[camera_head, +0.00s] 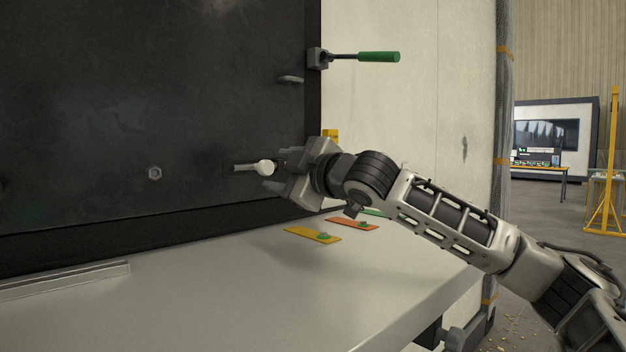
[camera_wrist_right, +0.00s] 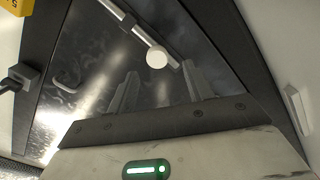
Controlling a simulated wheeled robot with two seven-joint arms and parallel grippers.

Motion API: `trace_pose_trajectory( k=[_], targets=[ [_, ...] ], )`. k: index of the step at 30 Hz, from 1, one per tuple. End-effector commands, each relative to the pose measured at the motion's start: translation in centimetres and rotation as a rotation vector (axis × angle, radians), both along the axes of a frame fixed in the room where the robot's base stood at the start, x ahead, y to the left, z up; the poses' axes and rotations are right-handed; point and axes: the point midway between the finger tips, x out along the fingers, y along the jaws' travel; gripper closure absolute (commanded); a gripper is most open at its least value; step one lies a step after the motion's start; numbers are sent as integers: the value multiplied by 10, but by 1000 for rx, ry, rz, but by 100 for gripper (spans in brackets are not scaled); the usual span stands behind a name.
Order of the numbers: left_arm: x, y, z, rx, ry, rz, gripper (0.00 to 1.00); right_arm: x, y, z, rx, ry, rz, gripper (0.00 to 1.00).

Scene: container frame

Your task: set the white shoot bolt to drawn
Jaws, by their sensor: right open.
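The white shoot bolt shows its round white knob (camera_head: 265,167) low on the dark panel, on a short horizontal grey bar. In the right wrist view the knob (camera_wrist_right: 157,57) lies just beyond the fingertips, roughly centred between them, with the bar running diagonally behind it. My right gripper (camera_head: 277,174) is open, just right of the knob and close to it. Whether a finger touches the knob I cannot tell. The gripper partly hides the bolt's right end. My left gripper is not in view.
A green-handled lever (camera_head: 378,57) sticks out at the panel's upper right, above a small grey catch (camera_head: 291,79). A hex bolt head (camera_head: 154,173) sits left on the panel. Yellow (camera_head: 313,235) and orange (camera_head: 352,223) plates lie on the pale ledge (camera_head: 230,300) below my arm.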

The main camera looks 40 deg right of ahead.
Motion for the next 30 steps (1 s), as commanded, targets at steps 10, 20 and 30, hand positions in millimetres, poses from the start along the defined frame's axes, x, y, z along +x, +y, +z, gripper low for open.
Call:
trace_pose_trajectory(
  k=[10, 20, 30],
  targets=[
    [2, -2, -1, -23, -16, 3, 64, -75, -6, -2, -2, 1, -2, 49],
    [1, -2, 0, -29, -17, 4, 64, -94, -6, -1, 0, 1, 2, 49],
    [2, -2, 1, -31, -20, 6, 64, -93, -6, 0, 0, 1, 2, 49]
  ],
)
